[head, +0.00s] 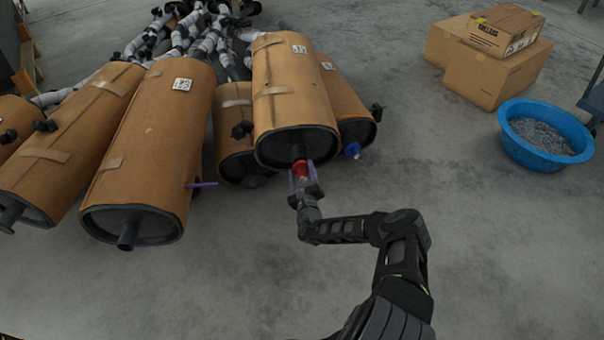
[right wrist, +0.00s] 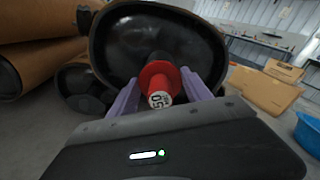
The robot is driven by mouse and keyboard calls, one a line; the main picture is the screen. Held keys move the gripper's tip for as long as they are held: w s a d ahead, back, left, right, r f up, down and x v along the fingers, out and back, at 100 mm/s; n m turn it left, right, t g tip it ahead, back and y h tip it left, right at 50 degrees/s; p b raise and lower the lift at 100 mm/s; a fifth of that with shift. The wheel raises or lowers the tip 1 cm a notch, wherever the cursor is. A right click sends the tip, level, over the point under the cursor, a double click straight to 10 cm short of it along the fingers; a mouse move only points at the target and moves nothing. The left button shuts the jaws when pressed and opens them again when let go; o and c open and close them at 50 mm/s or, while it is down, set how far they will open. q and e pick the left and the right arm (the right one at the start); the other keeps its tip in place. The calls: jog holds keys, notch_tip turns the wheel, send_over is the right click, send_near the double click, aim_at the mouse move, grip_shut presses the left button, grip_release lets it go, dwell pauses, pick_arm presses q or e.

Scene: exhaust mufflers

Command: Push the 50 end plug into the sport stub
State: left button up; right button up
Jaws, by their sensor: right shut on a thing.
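The red 50 end plug (right wrist: 160,84) has a wide flange and a white face marked 50. It also shows as a small red piece in the head view (head: 300,168). My right gripper (head: 303,177) is shut on it, with purple fingers on either side in the right wrist view (right wrist: 160,92). The plug is in line with the dark stub (head: 298,152) on the end of the upper brown muffler (head: 291,95), at the stub's mouth. The flange hides the joint, so I cannot tell how deep the plug sits. My left gripper is not in view.
Other brown mufflers (head: 165,130) lie left and beneath. A blue plug (head: 352,150) shows at the muffler on the right. A thin purple piece (head: 201,184) juts beside the left mufflers. Cardboard boxes (head: 480,70) and a blue tub (head: 518,150) stand right. The front floor is clear.

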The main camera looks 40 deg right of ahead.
aim_at(303, 178)
jog(key=shift+b+x, duration=0.4)
jog(key=shift+x, duration=0.65)
jog(key=o, duration=1.4)
jog(key=shift+s+a+r+p, duration=0.1)
jog(key=shift+s+a+p, duration=0.15)
jog(key=shift+s+p, duration=0.2)
jog(key=p+v, duration=0.3)
jog(key=v, duration=0.3)
jog(key=shift+s, duration=0.1)
jog(key=shift+s+a, duration=0.2)
jog(key=shift+s, duration=0.05)
